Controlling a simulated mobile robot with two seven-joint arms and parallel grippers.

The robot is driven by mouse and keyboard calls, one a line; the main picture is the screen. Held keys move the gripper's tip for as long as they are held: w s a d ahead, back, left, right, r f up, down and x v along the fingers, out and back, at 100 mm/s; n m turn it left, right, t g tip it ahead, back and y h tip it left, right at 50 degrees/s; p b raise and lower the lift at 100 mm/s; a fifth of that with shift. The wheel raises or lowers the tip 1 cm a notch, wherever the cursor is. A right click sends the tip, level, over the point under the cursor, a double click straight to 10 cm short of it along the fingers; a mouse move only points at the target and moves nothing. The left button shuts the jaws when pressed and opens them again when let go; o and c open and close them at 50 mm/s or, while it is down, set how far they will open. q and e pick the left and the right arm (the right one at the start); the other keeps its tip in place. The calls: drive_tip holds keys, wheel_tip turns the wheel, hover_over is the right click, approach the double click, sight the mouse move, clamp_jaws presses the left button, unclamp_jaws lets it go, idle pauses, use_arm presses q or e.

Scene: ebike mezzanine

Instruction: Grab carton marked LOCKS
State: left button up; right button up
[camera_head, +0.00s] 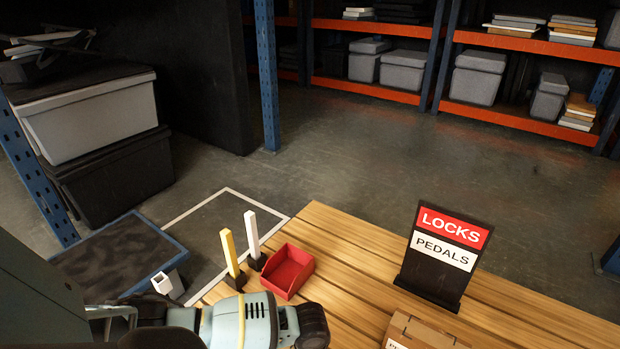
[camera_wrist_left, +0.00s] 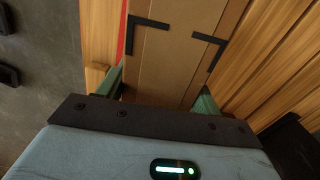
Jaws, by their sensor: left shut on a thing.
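My left gripper (camera_wrist_left: 157,92) is shut on a brown carton (camera_wrist_left: 178,45) in the left wrist view, with green fingers on either side of it. The carton's face has black corner marks, and a thin red strip shows along its left edge. No lettering on it is readable. In the head view my left arm covers the lower left, and the fingertips and held carton are not visible. Another cardboard carton (camera_head: 424,331), with a partly cut-off label starting "PE", stands at the bottom edge. A black sign (camera_head: 440,258) reads LOCKS on red above PEDALS on white. My right gripper is not in view.
The slatted wooden table (camera_head: 350,255) bears a red open bin (camera_head: 288,270) and upright yellow (camera_head: 229,252) and white (camera_head: 252,238) posts. Grey bins stand at the left; racks line the back. Floor beyond the table is clear.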

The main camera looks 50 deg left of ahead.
use_arm(q)
wheel_tip(320, 180, up, 3)
drive_tip(key=shift+w+f+p, duration=0.1)
drive_tip(key=shift+p, duration=0.7)
drive_tip(key=shift+s+d+r+p, duration=0.1)
drive_tip(key=shift+s+r+p, duration=0.35)
drive_tip(key=shift+r+p, duration=0.1)
drive_tip(key=s+d+p, duration=0.1)
drive_tip(key=s+p, duration=0.1)
drive_tip(key=s, duration=0.5)
drive_tip(key=s+d+r+p, duration=0.1)
drive_tip(key=s+d+p, duration=0.1)
drive_tip(key=s, duration=0.5)
drive_tip(key=shift+s+d+p, duration=0.25)
drive_tip(key=shift+s+p, duration=0.1)
drive_tip(key=shift+p, duration=0.45)
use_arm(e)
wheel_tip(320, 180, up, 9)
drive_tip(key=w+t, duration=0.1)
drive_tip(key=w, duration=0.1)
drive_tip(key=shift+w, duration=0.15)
